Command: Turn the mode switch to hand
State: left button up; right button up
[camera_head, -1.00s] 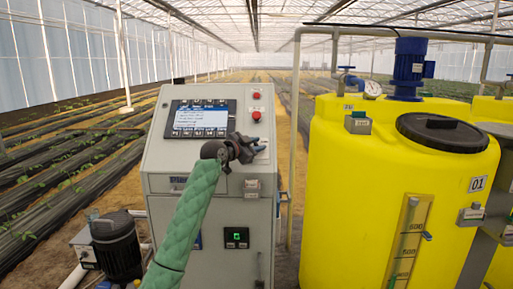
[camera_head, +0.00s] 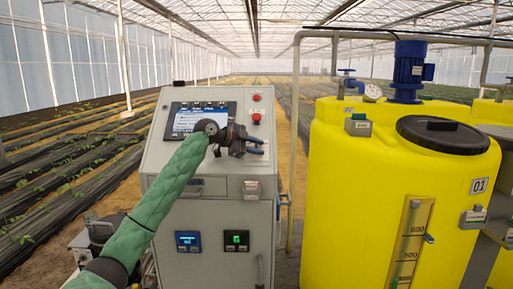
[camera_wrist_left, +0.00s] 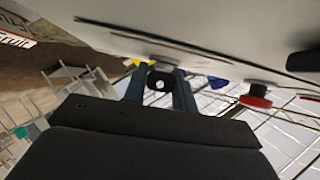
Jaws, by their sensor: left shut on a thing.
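My left gripper (camera_head: 260,147) is at the upper right of the control cabinet's sloping panel (camera_head: 160,150), below two red buttons. In the left wrist view its two dark fingers (camera_wrist_left: 158,90) stand on either side of a small black knob (camera_wrist_left: 158,78), which appears to be the mode switch, and they are shut on it. In the head view the gripper hides the switch, so its pointer and any position labels cannot be read. My right gripper is in neither view.
The panel has a screen (camera_head: 190,118) and red buttons (camera_head: 256,97) close above the gripper; a red button (camera_wrist_left: 256,98) also shows in the wrist view. Small displays (camera_head: 188,241) sit lower on the cabinet. A yellow tank (camera_head: 345,190) stands to the right.

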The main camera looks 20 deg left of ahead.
pick_arm(q)
jog(key=shift+m+g, duration=0.3)
jog(key=o, duration=1)
jog(key=shift+c, duration=0.2)
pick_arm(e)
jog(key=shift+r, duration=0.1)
pick_arm(q)
jog(key=shift+s+a+r, duration=0.1)
jog(key=shift+s+a, duration=0.15)
jog(key=shift+a, duration=0.1)
jog(key=b+v, duration=0.2)
jog(key=v, duration=0.4)
jog(key=shift+s+a+r, duration=0.2)
jog(key=shift+s+a, duration=0.05)
jog(key=shift+a, duration=0.05)
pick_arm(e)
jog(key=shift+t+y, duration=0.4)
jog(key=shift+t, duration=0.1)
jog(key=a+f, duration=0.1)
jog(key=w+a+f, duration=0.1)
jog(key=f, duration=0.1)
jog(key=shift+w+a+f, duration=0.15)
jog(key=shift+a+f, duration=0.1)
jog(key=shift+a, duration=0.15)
